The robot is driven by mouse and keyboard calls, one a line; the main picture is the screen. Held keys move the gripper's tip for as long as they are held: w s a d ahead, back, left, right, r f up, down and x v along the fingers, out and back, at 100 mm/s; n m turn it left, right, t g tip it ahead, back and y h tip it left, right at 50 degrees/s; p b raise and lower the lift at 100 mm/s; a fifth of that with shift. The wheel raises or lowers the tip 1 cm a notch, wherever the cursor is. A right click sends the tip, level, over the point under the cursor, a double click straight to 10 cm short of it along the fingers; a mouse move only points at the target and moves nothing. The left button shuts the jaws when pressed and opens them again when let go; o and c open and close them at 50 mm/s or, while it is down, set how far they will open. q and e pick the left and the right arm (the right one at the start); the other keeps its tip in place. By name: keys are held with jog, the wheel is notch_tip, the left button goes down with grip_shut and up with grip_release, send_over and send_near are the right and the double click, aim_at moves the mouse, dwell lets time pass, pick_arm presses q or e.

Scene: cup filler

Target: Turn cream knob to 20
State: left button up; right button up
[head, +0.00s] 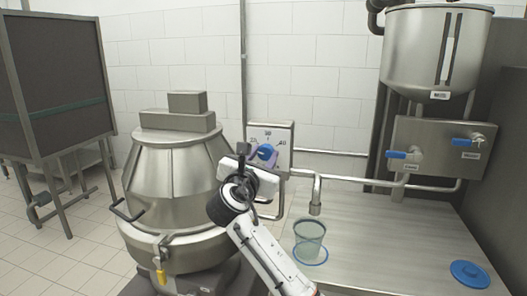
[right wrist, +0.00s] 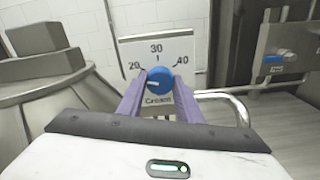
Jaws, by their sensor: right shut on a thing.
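The cream knob (right wrist: 159,75) is a blue round knob on a pale dial panel (right wrist: 183,47). The numbers 20, 30 and 40 stand around it and "Cream" is printed below. Its white mark sits at the lower left of its face, pointing left, a little below the 20. In the head view the knob (head: 265,152) is partly hidden by my right gripper (head: 256,157). The purple fingers of my right gripper (right wrist: 158,81) are on both sides of the knob, shut on it. My left gripper is not in view.
A steel kettle (head: 175,185) stands left of my right arm. A clear cup (head: 309,243) is under a spout (head: 316,197) on the steel counter (head: 400,243). A blue lid (head: 469,273) lies at right. Blue-handled valves (head: 396,155) are below a steel tank (head: 432,45).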

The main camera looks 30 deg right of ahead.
jog(key=shift+m+p, duration=0.45)
jog(key=shift+m, duration=1.05)
jog(key=o, duration=1)
jog(key=shift+o, duration=0.2)
jog(key=v, duration=1)
jog(key=shift+a+b, duration=0.15)
jog(key=shift+b, duration=0.15)
